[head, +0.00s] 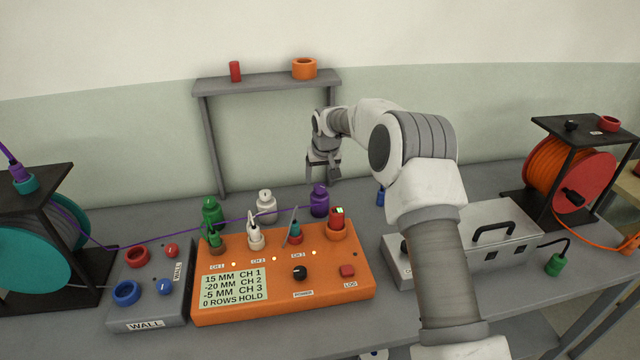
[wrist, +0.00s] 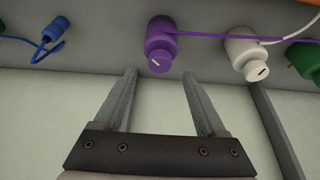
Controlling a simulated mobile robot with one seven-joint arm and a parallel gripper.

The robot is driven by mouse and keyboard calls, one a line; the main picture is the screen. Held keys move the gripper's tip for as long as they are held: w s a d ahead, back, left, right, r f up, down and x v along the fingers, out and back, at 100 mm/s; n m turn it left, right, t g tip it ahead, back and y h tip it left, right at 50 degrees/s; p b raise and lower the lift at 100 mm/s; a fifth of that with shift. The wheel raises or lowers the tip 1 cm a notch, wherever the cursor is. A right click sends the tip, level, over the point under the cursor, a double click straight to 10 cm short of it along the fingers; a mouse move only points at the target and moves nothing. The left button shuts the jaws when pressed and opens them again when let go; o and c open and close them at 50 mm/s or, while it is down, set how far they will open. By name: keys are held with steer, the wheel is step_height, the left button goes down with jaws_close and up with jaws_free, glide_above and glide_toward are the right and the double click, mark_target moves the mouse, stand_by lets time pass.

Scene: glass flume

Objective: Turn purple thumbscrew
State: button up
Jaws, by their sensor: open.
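The purple thumbscrew (head: 319,190) tops a purple round body (head: 319,206) on the bench behind the orange box. In the wrist view the purple thumbscrew (wrist: 159,63) shows a pale slot mark on its end, and a purple line runs from its body (wrist: 160,40) to the right. My gripper (head: 325,177) is above and close to the purple piece in the head view. In the wrist view my gripper (wrist: 160,75) is open, its two fingers apart and pointing toward the purple thumbscrew, which appears between and beyond the tips. Nothing is between the fingers.
White (head: 265,205) and green (head: 212,213) pieces of like shape stand to the left. The orange box (head: 215,312) with a display is in front. A blue connector (wrist: 58,25) lies beside the purple piece. A grey shelf frame (head: 262,82) stands behind.

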mark_target(320, 186)
steer(key=shift+x, duration=2.1)
jaws_close()
